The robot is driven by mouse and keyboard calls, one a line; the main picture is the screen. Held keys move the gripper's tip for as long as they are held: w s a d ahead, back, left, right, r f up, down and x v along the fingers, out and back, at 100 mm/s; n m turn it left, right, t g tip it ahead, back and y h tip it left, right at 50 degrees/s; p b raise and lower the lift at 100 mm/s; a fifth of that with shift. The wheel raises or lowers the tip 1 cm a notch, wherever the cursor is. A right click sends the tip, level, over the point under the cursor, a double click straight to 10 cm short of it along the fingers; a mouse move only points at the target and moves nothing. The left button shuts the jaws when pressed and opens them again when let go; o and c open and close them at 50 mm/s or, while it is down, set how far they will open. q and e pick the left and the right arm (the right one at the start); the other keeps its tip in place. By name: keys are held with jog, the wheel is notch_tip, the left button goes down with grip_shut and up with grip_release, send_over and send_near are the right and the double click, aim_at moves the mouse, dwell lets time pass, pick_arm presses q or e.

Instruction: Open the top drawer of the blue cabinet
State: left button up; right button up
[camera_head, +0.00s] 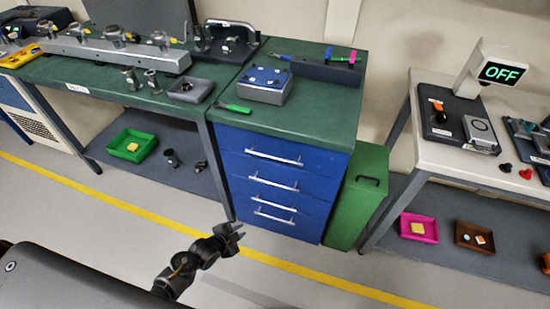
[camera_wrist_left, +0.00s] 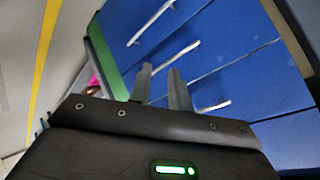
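The blue cabinet (camera_head: 232,190) stands under the green worktop, with several drawers stacked and all closed flush. The top drawer (camera_head: 236,143) has a silver bar handle (camera_head: 273,158). My left gripper (camera_head: 231,232) is in front of the cabinet, low and apart from the drawer fronts, below the top handle in the picture. In the left wrist view its two fingers (camera_wrist_left: 160,75) are parted with nothing between them, and blue drawer fronts (camera_wrist_left: 225,35) with silver handles show beyond, tilted. Which drawer each handle there belongs to is unclear. My right gripper is out of view.
A green box with a dark handle (camera_head: 360,196) stands right of the cabinet. A grey-and-blue box (camera_head: 264,85) and a green-handled tool (camera_head: 233,107) lie on the worktop. A white table (camera_head: 425,150) is at the right. The floor before the cabinet is clear.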

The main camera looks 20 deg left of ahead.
pick_arm(q)
jog(key=w+d+r+m+t+h, duration=0.1)
jog(key=w+r+m+t, duration=0.2)
jog(key=r, duration=0.5)
jog(key=w+d+r+m+h, duration=0.15)
jog(key=w+r, duration=0.25)
jog(key=r, duration=0.4)
jog(key=m+t+h, duration=0.1)
jog(key=m+h, duration=0.1)
jog(key=m, duration=0.3)
send_near(276, 159)
jog(key=shift+y, duration=0.25)
jog(key=p+x, duration=0.1)
jog(key=x, duration=0.9)
jog(key=shift+w+d+f, duration=0.1)
jog(key=shift+w, duration=0.15)
grip_shut()
